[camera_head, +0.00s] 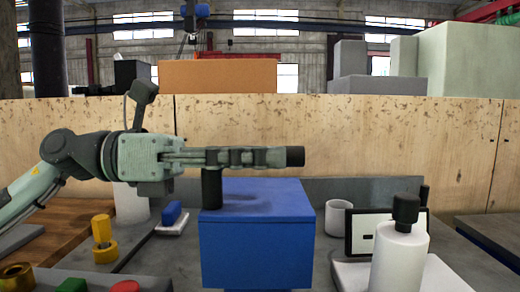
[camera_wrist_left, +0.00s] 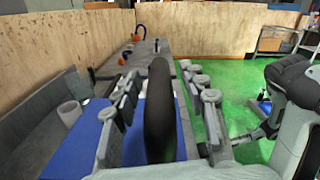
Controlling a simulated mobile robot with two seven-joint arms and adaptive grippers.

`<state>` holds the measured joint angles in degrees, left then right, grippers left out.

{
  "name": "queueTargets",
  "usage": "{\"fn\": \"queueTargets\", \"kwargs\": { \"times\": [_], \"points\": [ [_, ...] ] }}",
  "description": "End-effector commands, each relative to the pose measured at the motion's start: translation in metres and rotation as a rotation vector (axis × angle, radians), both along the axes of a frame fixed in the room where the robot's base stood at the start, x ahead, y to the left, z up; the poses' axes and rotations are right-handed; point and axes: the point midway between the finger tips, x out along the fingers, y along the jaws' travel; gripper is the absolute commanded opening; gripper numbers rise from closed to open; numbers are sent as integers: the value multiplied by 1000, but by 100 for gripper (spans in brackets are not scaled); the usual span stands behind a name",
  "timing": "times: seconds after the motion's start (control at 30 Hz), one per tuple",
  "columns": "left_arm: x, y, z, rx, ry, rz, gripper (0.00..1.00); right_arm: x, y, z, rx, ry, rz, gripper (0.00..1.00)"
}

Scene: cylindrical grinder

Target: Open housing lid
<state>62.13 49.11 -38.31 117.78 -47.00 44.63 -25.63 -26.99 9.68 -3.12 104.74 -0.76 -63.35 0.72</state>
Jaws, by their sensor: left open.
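The blue housing (camera_head: 256,235) stands in the middle of the table in the head view, its flat blue lid (camera_head: 262,195) closed on top. A black upright handle (camera_head: 212,190) stands on the lid's left part. My left gripper (camera_head: 285,157) lies level above the lid, its fingers pointing right. In the left wrist view my left gripper (camera_wrist_left: 160,78) is open, and the black handle (camera_wrist_left: 160,115) stands between its two fingers. The fingers look apart from the handle. The gripper hides the handle's top in the head view. My right gripper cannot be made out.
To the left stand a yellow knobbed part (camera_head: 103,238) and a small blue piece (camera_head: 171,213). To the right are a white cylinder with a black knob (camera_head: 400,255), a white cup (camera_head: 339,218) and a black-framed panel (camera_head: 366,232). A wooden wall (camera_head: 400,140) closes off the back.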

Motion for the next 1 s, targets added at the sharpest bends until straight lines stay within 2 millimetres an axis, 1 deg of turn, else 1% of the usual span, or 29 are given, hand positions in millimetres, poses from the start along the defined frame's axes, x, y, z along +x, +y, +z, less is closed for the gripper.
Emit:
{"fn": "queueTargets", "kwargs": {
  "times": [0.23, 0.27, 0.5, 0.6, 1.0],
  "points": [
    [0, -2, -1, 0, 1, 0, 43, 0, 0, -1, 1, 0, 0, 40],
    [0, -1, 0, 0, 1, 0, 40, 0, 0, -1, 1, 0, 0, 40],
    [0, -1, 0, 0, 1, 0, 10, 0, 0, -1, 1, 1, 0, 40],
    [0, -1, 0, 0, 1, 0, 0, 0, 1, -1, 1, 1, 0, 40],
    [0, 1, 0, 0, 1, 1, 0, 0, 1, -1, 1, 1, 0, 40]
  ]
}}
